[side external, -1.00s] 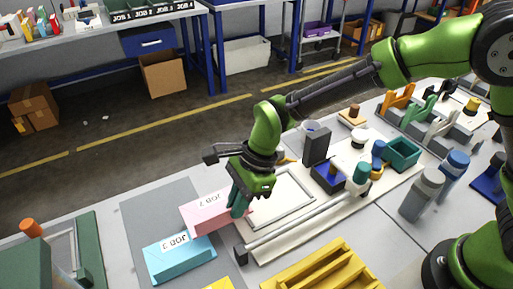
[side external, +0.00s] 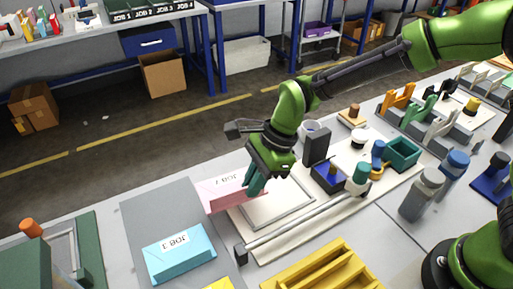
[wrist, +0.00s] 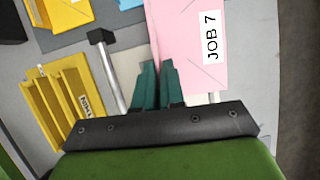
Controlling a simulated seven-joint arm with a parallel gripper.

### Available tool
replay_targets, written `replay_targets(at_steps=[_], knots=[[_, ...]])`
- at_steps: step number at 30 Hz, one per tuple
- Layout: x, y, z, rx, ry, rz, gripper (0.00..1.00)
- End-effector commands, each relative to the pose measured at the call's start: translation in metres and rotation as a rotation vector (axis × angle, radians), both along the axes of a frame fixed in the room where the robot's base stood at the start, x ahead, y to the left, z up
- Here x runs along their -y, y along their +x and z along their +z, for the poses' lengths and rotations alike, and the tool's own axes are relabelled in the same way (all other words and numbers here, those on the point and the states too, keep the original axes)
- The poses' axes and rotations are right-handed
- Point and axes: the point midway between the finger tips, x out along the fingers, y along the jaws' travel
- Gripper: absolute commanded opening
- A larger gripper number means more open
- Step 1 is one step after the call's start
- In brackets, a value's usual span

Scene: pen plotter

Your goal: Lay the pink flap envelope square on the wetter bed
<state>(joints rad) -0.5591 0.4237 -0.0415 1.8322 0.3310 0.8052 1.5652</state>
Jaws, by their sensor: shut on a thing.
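The pink flap envelope (side external: 214,193), labelled JOB 7, is held at one edge by my gripper (side external: 254,186). In the wrist view the envelope (wrist: 180,50) lies at the fingertips of my gripper (wrist: 158,68), which are shut on its near edge. The envelope looks raised, over the left end of the pale wetter bed (side external: 282,207) and the grey mat. The bed's raised rectangular frame is partly hidden by my fingers. I cannot tell how far the envelope is above the surface.
A blue envelope (side external: 180,254) labelled JOB 3 lies on the grey mat (side external: 150,205). A rod (side external: 300,225) runs along the bed's front, with a yellow slotted rack (side external: 320,270) before it. A dark upright block (side external: 316,146) and a blue block stand at the bed's right.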

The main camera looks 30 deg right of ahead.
Motion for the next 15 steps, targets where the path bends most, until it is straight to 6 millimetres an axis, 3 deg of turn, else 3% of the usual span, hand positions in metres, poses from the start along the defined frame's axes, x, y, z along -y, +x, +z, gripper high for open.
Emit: replay_targets(at_steps=[3,8,11,15], knots=[[0.046,0.007,0.023,0.023,0.001,-0.037,0.00],[0.092,-0.005,0.040,0.027,-0.009,-0.012,0.00],[0.102,-0.017,0.037,0.013,-0.015,0.039,0.00],[0.102,-0.021,0.014,0.004,-0.020,0.075,0.00]])
